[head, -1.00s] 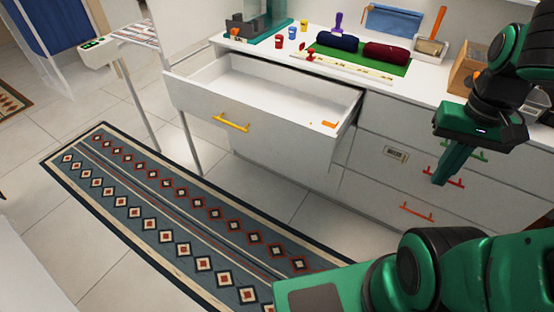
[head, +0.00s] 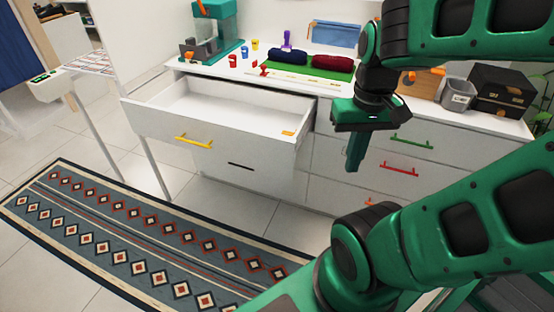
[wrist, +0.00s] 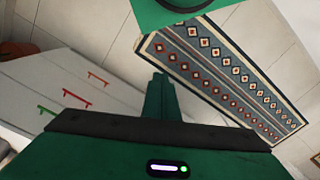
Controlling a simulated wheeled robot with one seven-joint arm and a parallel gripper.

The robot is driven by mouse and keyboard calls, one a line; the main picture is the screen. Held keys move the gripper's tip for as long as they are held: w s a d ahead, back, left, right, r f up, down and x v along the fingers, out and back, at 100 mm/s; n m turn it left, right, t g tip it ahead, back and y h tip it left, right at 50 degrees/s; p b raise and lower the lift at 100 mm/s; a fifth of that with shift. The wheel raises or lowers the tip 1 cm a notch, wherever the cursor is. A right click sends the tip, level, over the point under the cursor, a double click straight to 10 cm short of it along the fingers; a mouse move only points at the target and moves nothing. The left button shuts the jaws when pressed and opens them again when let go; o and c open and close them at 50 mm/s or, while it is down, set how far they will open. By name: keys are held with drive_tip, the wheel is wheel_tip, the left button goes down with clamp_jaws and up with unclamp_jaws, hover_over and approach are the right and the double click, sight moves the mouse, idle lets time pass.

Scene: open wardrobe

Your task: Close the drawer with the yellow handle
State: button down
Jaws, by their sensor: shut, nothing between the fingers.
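The white drawer with the yellow handle (head: 194,141) is pulled well out of the dresser in the head view; its front panel (head: 150,121) faces the rug. A small orange item (head: 288,133) lies inside near its right front corner. My gripper (head: 354,168) is shut and empty, with its fingers pointing down. It is to the right of the open drawer, apart from it, in front of the right-hand drawers. In the wrist view the shut fingers (wrist: 160,82) show in the middle, and the open drawer cannot be made out.
The right-hand drawers have a green handle (head: 411,141) and a red handle (head: 398,167), and appear shut. The dresser top holds a green mat (head: 337,71) with rolled cloths. A patterned rug (head: 140,235) lies on the floor in front. A table (head: 85,66) stands at left.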

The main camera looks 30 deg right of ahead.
drive_tip(key=w+f+n, duration=0.2)
drive_tip(key=w+n, duration=0.5)
drive_tip(key=n+t+h, duration=0.2)
drive_tip(key=n, duration=2.1)
approach(278, 158)
drive_tip(key=s+a+r, duration=0.2)
drive_tip(key=s+a, duration=0.2)
drive_tip(key=a, duration=0.1)
drive_tip(key=shift+n, duration=0.3)
drive_tip(key=x, duration=0.3)
drive_tip(key=d+x, duration=0.1)
drive_tip(key=x, duration=0.3)
drive_tip(key=w+d+x, duration=0.1)
drive_tip(key=x, duration=0.2)
drive_tip(key=shift+d+f, duration=0.1)
drive_tip(key=shift+d, duration=0.1)
drive_tip(key=shift+w+d, duration=0.6)
drive_tip(key=shift+d, duration=0.1)
